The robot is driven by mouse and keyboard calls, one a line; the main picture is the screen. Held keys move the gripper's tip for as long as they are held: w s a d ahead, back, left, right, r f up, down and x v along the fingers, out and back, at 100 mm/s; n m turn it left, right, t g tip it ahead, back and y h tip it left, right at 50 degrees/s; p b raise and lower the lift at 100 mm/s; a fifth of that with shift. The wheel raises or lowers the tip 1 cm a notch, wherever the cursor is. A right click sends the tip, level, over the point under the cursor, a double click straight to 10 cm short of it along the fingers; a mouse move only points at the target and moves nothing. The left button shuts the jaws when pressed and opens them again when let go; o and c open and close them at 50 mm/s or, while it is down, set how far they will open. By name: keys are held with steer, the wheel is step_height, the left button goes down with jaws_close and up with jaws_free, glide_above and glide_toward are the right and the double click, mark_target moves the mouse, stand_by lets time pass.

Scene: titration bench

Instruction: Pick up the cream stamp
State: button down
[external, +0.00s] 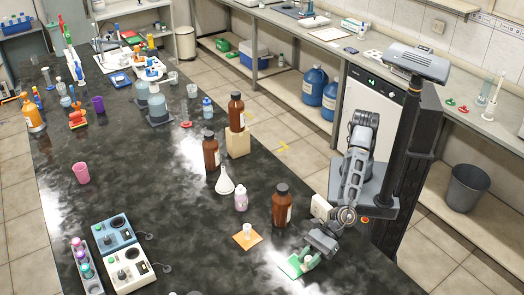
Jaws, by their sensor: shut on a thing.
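A small cream stamp (307,261) shows at the fingertips of my gripper (308,260), above or on a green pad (288,266) near the right edge of the dark bench. My gripper is shut on it. The fingers hide part of the stamp, and I cannot tell whether its base touches the pad. Another small pale piece (247,228) stands upright on an orange pad (240,240), to the left of my gripper and apart from it.
A brown bottle (281,208) stands close behind my gripper. A pink-white bottle (241,200), a white funnel (225,184) and another brown bottle (211,155) stand farther back. Two instruments (122,262) sit at the front left. The bench between them and the orange pad is clear.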

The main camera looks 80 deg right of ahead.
mark_target(308, 258)
steer(key=shift+r, duration=0.45)
step_height(308, 258, up, 2)
steer(key=shift+r+p, duration=0.2)
steer(key=shift+p, duration=0.4)
steer(key=s+d+r+p, duration=0.2)
steer(key=d+r+p, duration=0.2)
steer(key=d+r, duration=0.75)
steer(key=w+a+f, duration=0.2)
steer(key=a+f, duration=0.1)
steer(key=w+a+f, duration=0.2)
steer(key=a+f, duration=0.2)
steer(key=w+a+f, duration=0.1)
steer(key=a+f, duration=0.2)
steer(key=shift+w+a+f, duration=0.25)
steer(key=shift+w+a, duration=0.1)
steer(key=shift+w, duration=0.05)
steer(key=shift+w+a+f, duration=0.1)
steer(key=shift+a+f, duration=0.1)
steer(key=shift+f, duration=0.05)
steer(key=shift+w+a+f, duration=0.1)
steer(key=shift+a+f, duration=0.1)
steer(key=shift+f, duration=1.55)
steer(key=shift+f, duration=0.15)
